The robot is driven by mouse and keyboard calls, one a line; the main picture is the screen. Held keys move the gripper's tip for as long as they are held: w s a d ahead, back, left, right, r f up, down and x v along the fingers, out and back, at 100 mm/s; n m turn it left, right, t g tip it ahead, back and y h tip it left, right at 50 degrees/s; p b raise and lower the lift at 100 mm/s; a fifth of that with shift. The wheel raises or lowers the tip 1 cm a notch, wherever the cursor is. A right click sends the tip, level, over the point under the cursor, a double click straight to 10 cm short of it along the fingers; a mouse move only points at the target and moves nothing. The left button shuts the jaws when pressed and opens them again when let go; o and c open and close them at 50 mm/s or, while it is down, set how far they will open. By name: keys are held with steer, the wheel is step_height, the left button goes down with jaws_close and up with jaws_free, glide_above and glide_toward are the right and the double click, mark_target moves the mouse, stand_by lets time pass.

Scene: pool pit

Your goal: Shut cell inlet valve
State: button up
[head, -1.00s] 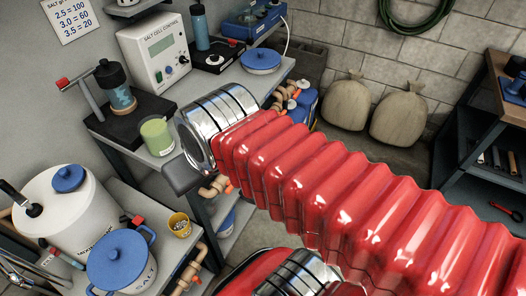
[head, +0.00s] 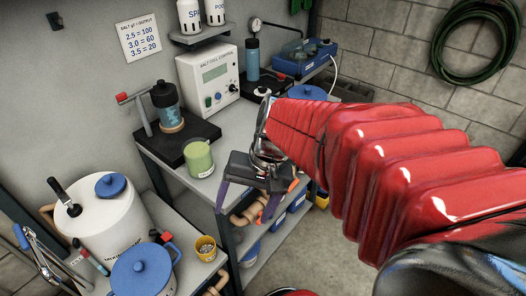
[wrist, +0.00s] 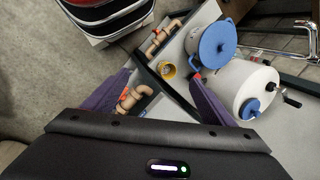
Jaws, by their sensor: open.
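Beige pipes (head: 244,217) run below the front edge of the bench, with orange-red valve handles (head: 293,185) beside them. In the wrist view, one beige pipe piece (wrist: 131,98) lies near the left finger, and another (wrist: 163,36) lies farther up with an orange part on it. I cannot tell which of these is the cell inlet valve. My gripper (head: 246,210) is open and empty, its purple fingers pointing down in front of the bench edge. It partly hides the pipes. The fingers also show in the wrist view (wrist: 158,98), apart from the pipes.
A green cup (head: 198,160) stands near the bench edge, beside a stirrer with a dark bottle (head: 167,103). The white control box (head: 208,80) stands behind. A blue-lidded pot (head: 143,277), a white drum (head: 106,225) and a yellow cup (head: 206,249) crowd the lower left.

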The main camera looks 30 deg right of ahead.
steer(key=w+d+f+m+y, duration=0.4)
steer(key=d+f+m+y, duration=0.1)
steer(key=d+f+m, duration=0.1)
steer(key=m+t+h, duration=0.3)
steer(key=m+t, duration=1.3)
steer(key=m, duration=0.4)
glide_toward(295, 186)
steer(key=v, duration=0.6)
steer(key=shift+w+d+r, duration=0.2)
steer(key=shift+r, duration=0.05)
steer(key=shift+w+n+y, duration=0.1)
steer(key=shift+n+y, duration=0.2)
steer(key=shift+y, duration=0.1)
steer(key=x, duration=1.3)
steer(key=shift+w+a+f, duration=0.2)
steer(key=shift+w+f, duration=0.05)
steer(key=shift+w, duration=0.05)
steer(key=shift+c, duration=0.5)
